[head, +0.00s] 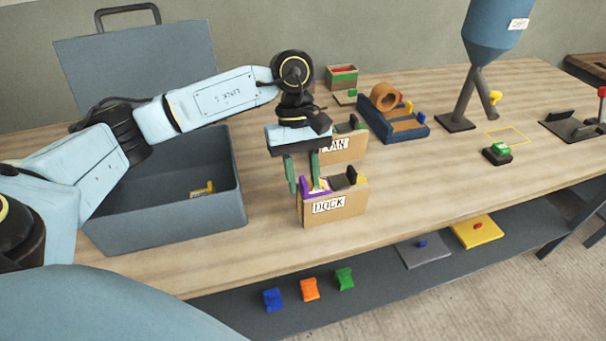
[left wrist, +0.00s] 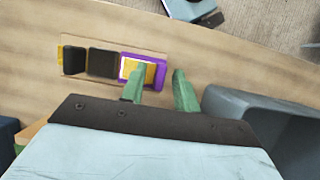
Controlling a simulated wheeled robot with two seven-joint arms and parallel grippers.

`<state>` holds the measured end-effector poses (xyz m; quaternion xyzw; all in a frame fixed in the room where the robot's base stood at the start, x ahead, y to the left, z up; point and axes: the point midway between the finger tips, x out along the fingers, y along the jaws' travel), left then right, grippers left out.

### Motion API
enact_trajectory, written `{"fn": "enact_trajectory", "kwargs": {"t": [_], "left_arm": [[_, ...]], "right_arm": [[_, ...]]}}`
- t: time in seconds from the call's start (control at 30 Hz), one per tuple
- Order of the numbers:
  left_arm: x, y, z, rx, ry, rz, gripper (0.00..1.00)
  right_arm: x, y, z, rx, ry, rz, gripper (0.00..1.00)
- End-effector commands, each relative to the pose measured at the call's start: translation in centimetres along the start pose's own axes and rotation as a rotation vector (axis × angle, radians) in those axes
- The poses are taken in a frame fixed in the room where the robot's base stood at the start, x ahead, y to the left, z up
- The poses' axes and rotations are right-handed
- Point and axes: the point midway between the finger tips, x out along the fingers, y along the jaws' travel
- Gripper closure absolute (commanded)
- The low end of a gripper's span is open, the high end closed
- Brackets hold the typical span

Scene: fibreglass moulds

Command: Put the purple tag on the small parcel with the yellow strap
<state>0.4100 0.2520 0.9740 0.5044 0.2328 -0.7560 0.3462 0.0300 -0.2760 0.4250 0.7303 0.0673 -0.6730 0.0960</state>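A purple tag (head: 313,187) with a yellow middle sits at the left end of the cardboard box labelled DOCK (head: 345,206). It also shows in the left wrist view (left wrist: 127,63). My left gripper (head: 303,172) is just above that end, pointing down, its green fingers apart. In the left wrist view (left wrist: 162,88) one finger overlaps the tag and the other is beyond the box end. I cannot tell whether a finger touches the tag. A small item with yellow (head: 202,190) lies in the grey case; I cannot make out whether it is the strapped parcel. My right gripper is not in view.
The open grey case (head: 170,235) stands left of the DOCK box. Another labelled box (head: 345,148) is just behind it. A blue tape holder (head: 395,125) and a blue hopper (head: 494,35) stand farther right. The table front right of the DOCK box is clear.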

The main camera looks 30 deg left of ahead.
Motion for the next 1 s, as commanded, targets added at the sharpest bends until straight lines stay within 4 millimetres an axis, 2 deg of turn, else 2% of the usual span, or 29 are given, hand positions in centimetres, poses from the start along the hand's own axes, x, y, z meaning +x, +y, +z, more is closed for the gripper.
{"fn": "enact_trajectory", "kwargs": {"t": [0.23, 0.33, 0.7, 0.9, 1.0], "left_arm": [[-0.2, 0.0, 0.1, 0.000, 0.000, 0.000, 0.69], [-1.0, 0.1, 0.1, -0.001, 0.002, 0.003, 0.69], [-8.8, 0.1, 0.1, -0.001, 0.002, 0.005, 0.69], [-11.5, 0.1, 0.1, 0.000, 0.002, 0.003, 0.69], [-12.1, 0.0, 0.1, 0.000, 0.000, 0.001, 0.69]], "right_arm": [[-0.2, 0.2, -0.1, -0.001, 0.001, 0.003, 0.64], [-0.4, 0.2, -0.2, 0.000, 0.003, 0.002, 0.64], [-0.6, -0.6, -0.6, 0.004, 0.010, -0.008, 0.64], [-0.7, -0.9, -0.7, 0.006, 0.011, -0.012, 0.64], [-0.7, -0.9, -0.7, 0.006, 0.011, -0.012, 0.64]]}}
